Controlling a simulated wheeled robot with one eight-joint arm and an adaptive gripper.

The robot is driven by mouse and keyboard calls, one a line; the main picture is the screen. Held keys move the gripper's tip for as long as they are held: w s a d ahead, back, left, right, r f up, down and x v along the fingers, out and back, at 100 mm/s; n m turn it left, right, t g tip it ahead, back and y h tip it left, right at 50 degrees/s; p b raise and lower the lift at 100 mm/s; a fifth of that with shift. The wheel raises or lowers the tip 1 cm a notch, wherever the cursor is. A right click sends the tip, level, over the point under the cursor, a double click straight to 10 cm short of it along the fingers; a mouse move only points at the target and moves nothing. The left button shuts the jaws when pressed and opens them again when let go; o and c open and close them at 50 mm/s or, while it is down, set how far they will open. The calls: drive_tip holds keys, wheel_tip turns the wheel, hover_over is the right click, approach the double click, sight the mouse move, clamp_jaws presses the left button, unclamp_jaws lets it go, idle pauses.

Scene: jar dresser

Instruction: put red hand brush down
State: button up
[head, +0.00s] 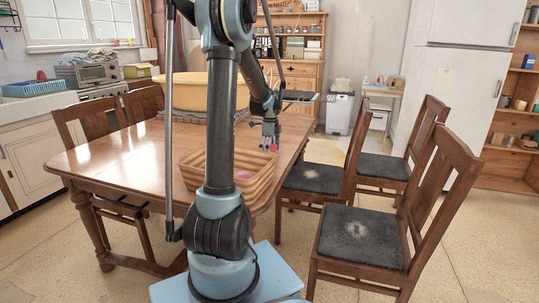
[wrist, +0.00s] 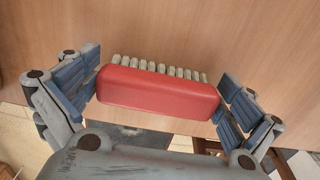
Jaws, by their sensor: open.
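The red hand brush (wrist: 158,91) lies between the two fingers of my gripper (wrist: 162,92) in the wrist view. It has a smooth red back and a row of pale bristles along its far side. The fingers are open, one at each end of the brush, with small gaps or light contact that I cannot tell apart. In the head view my gripper (head: 270,143) is low over the right side of the wooden table (head: 120,150), with only a little red showing at it. The brush appears at or just above the table top.
A wooden slatted basket (head: 190,175) and a large yellow tub (head: 190,92) stand on the table, partly hidden by my arm. Chairs (head: 365,235) line the table's right side. The table edge is close to my gripper. The left part of the table top is clear.

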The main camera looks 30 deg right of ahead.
wheel_tip(320, 180, up, 12)
drive_tip(key=shift+r, duration=0.1)
idle(0.6)
idle(0.4)
